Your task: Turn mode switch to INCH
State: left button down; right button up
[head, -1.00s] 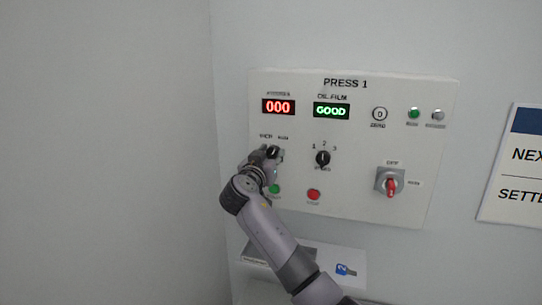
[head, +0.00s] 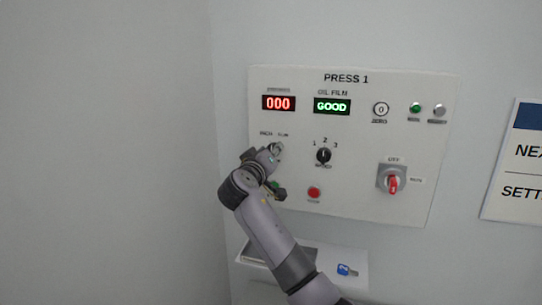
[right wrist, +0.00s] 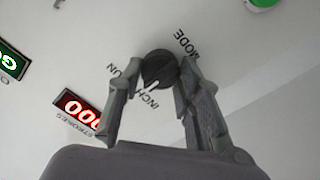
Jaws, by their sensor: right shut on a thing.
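The black mode switch knob (right wrist: 159,68) shows in the right wrist view, with its white pointer line towards the INCH label (right wrist: 152,105). The RUN label (right wrist: 127,74) is beside it, partly covered by a finger. My right gripper (right wrist: 161,70) is shut on the knob, one finger on each side. In the head view my right gripper (head: 272,155) is at the left part of the PRESS 1 panel (head: 365,205), and it hides the knob there. My left gripper is not in view.
The panel also has a 1-2-3 selector (head: 323,156), a red button (head: 314,193), a grey ZERO button (head: 380,109) and a red-handled OFF switch (head: 392,181). A green button (right wrist: 262,3) is near the gripper. A small shelf (head: 352,258) is below.

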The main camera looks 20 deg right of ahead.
jog(key=shift+f+n+p, duration=0.1)
jog(key=shift+n+p, duration=0.25)
jog(key=shift+n, duration=2.45)
jog(key=o, duration=1.1)
jog(key=shift+a, duration=0.1)
jog(key=shift+o, duration=0.2)
jog(key=v, duration=1.2)
